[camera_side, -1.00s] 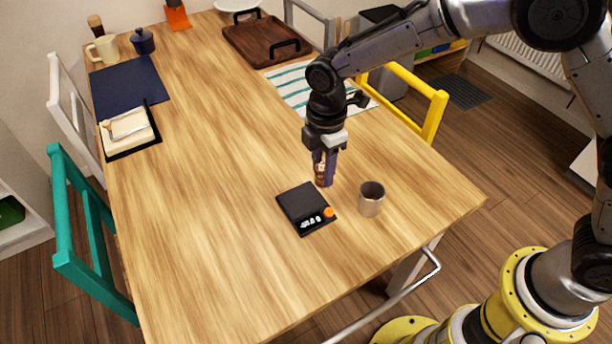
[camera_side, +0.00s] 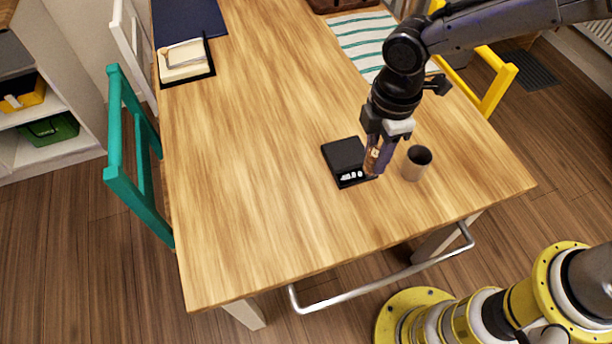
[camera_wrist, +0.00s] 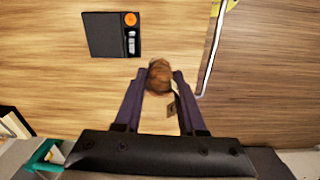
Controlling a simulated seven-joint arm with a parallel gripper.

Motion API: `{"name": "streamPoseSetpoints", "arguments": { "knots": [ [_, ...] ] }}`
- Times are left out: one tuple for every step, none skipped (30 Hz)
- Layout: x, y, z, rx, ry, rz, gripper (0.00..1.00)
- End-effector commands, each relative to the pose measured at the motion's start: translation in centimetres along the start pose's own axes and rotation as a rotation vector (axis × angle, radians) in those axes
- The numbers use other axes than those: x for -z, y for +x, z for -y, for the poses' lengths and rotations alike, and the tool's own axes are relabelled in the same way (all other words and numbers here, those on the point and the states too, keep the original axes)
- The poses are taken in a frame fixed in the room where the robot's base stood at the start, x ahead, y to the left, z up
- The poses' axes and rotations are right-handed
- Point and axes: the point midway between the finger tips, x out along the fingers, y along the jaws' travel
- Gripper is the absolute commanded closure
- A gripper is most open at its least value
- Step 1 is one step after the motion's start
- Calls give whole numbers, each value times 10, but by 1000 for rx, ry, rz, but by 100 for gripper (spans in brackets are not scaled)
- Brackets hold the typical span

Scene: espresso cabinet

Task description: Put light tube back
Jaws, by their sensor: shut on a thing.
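My gripper (camera_side: 376,168) points down over the near part of the table, between the scale and the cup. Its fingers also show in the wrist view (camera_wrist: 160,85). They are shut on a small tube (camera_wrist: 160,76) with a round brown end and a pale tag (camera_wrist: 183,119) beside it. In the side view the tube (camera_side: 374,154) is mostly hidden by the fingers. I cannot tell whether it touches the table. No holder for the tube is clearly seen.
A grey-brown cup (camera_side: 415,168) stands close on the right. The wooden table (camera_side: 260,180) is clear to the left. A silver rail (camera_side: 385,283) runs along its front edge.

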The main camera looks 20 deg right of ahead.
Motion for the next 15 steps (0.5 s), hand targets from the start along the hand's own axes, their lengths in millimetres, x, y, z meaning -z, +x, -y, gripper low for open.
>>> {"name": "streamPoseSetpoints", "arguments": {
  "knots": [
    [10,3,4,3,-22,2,100],
    [14,5,8,6,-34,5,100],
    [19,7,10,8,-45,6,100],
    [22,9,10,10,-51,8,100],
    [24,11,10,12,-56,9,100],
    [28,13,8,12,-59,10,100],
    [31,16,5,12,-61,10,100],
    [35,18,2,13,-61,11,100],
    [40,22,-4,12,-60,10,100],
    [44,24,-8,12,-60,10,100],
    [48,28,-13,12,-60,10,100],
    [54,32,-19,13,-60,10,100],
    [58,34,-23,13,-60,10,100],
    [62,36,-27,12,-60,10,100],
    [67,40,-33,12,-60,10,100]
  ]
}}
